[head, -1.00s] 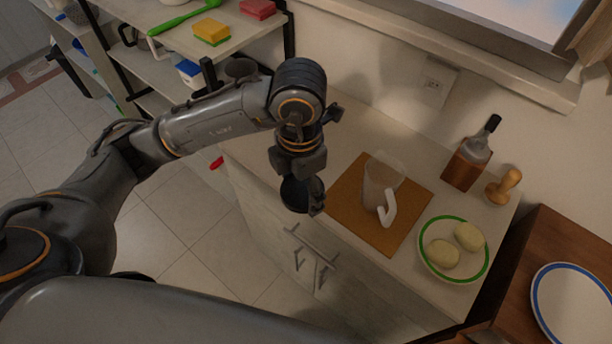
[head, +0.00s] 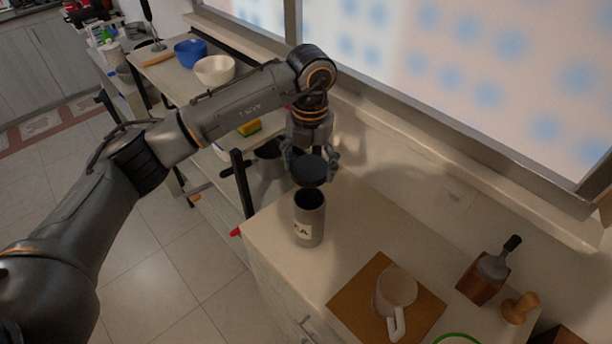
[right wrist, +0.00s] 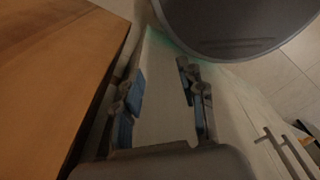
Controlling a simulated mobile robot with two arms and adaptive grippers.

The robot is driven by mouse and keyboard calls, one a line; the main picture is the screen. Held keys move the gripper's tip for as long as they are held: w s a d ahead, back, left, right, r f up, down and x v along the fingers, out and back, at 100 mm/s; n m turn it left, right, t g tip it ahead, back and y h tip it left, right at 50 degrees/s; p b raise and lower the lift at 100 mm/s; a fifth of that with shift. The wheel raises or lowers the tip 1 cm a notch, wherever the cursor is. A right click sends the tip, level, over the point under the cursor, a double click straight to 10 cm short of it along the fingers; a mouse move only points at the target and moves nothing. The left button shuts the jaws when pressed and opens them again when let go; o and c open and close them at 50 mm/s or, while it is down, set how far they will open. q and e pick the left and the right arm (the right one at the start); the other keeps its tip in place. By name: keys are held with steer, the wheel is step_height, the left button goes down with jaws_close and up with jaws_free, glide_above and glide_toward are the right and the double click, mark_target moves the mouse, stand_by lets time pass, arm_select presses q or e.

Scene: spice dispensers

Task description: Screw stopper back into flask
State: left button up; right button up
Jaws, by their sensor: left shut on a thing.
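My left gripper (head: 313,160) is shut on a dark round stopper (head: 311,173). It holds the stopper above the flask, apart from its mouth. The flask (head: 309,228) is a dark grey cylinder with a pale lettered label. It stands upright and open-topped near the counter's left end. In the head view, the stopper sits just above and slightly right of the flask's rim. My right gripper (right wrist: 163,100) shows in the right wrist view, with its blue-padded fingers apart and nothing between them.
A brown board (head: 350,304) carries a pale jug (head: 396,290). A shelf (head: 164,71) with a blue bowl (head: 190,53) and a cream bowl (head: 215,70) stands behind my left arm.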

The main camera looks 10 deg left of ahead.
mark_target(309, 219)
arm_select(q)
steer(key=shift+b, duration=0.3)
steer(key=shift+f+b, duration=0.35)
steer(key=shift+f, duration=0.15)
step_height(309, 219, down, 5)
steer(key=b, duration=0.4)
steer(key=shift+r, duration=0.1)
arm_select(e)
steer(key=f, duration=0.5)
steer(key=shift+s+f, duration=0.1)
steer(key=shift+s, duration=0.2)
arm_select(q)
steer(key=shift+s, duration=0.1)
arm_select(e)
steer(key=shift+f, duration=0.2)
steer(key=shift+f, duration=0.15)
arm_select(q)
steer(key=shift+f+b, duration=0.5)
arm_select(e)
steer(key=shift+f, duration=0.25)
